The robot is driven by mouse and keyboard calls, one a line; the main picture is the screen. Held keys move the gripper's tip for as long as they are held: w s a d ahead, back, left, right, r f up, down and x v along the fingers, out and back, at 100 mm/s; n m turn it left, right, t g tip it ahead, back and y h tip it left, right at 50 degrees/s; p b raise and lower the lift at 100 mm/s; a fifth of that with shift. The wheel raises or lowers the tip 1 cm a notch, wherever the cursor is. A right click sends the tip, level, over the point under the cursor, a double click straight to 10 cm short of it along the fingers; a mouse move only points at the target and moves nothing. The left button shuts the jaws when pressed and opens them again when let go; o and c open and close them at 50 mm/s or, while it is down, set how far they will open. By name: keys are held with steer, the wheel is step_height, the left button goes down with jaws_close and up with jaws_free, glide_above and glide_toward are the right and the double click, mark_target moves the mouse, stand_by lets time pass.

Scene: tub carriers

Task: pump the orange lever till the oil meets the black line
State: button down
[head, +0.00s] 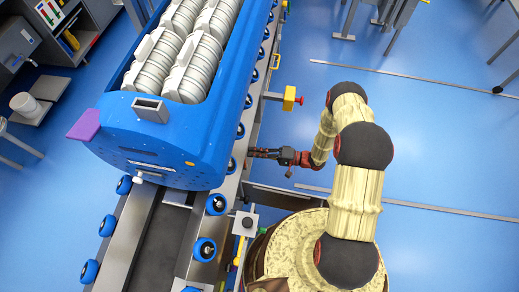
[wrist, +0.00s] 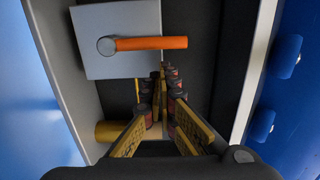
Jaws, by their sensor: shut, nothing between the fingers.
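The orange lever (wrist: 152,43) shows in the wrist view as a short bar lying level, joined at its left end to a round grey pivot on a pale grey plate (wrist: 92,60). My gripper (wrist: 166,72) is shut and empty, its yellow-padded fingers pointing at the area just below the lever's right end. I cannot tell whether the fingertips touch the lever. In the head view my gripper (head: 252,153) reaches left to the conveyor's side, by the blue carrier. I cannot make out the lever, the oil or the black line there.
A blue tub carrier (head: 165,150) with stacked white tubs stands on the roller conveyor (head: 155,245). A yellow box with a red button (head: 290,98) sticks out beyond my gripper. A grey box with a black knob (head: 245,221) is nearer. A yellow cylinder (wrist: 110,131) lies below the plate.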

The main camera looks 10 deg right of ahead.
steer(key=shift+s+a, duration=0.25)
steer(key=shift+s, duration=0.15)
steer(key=shift+s+a+r+n, duration=0.25)
steer(key=shift+s+n, duration=0.25)
steer(key=shift+n, duration=0.4)
steer(key=shift+s+a+n, duration=0.25)
steer(key=shift+s+n, duration=0.5)
steer(key=shift+s+a+n, duration=0.25)
steer(key=shift+s+n, duration=0.45)
steer(key=shift+s, duration=0.05)
steer(key=shift+s+a+n, duration=0.25)
steer(key=shift+s+n, duration=0.5)
steer(key=shift+s, duration=0.1)
